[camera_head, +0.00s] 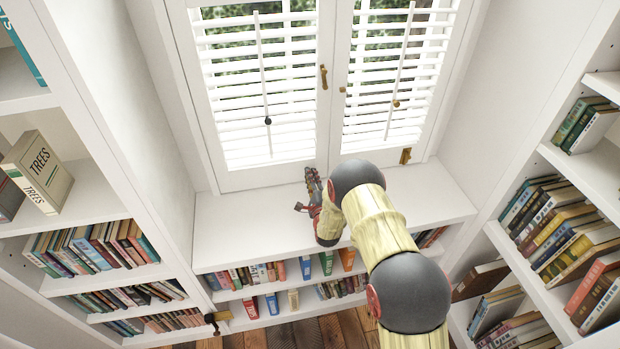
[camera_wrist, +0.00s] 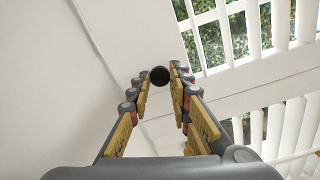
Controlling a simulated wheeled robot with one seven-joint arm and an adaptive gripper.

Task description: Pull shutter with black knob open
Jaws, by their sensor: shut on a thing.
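The left shutter (camera_head: 328,120) has white slats in a white frame and looks shut or nearly shut. A round black knob (camera_wrist: 160,76) shows between the fingertips in the wrist view, against white framing beside the slats. My gripper (camera_wrist: 160,80) is shut on this knob, with one yellow-and-grey finger on each side. In the head view my gripper (camera_head: 309,176) is low in front of the left shutter's bottom rail, near the middle. The held knob is hidden there.
A separate dark bead (camera_head: 267,121) hangs on the left tilt rod. The white ledge (camera_head: 250,225) is bare left of my arm. Bookshelves flank both sides; a TREES book (camera_head: 45,168) stands at left.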

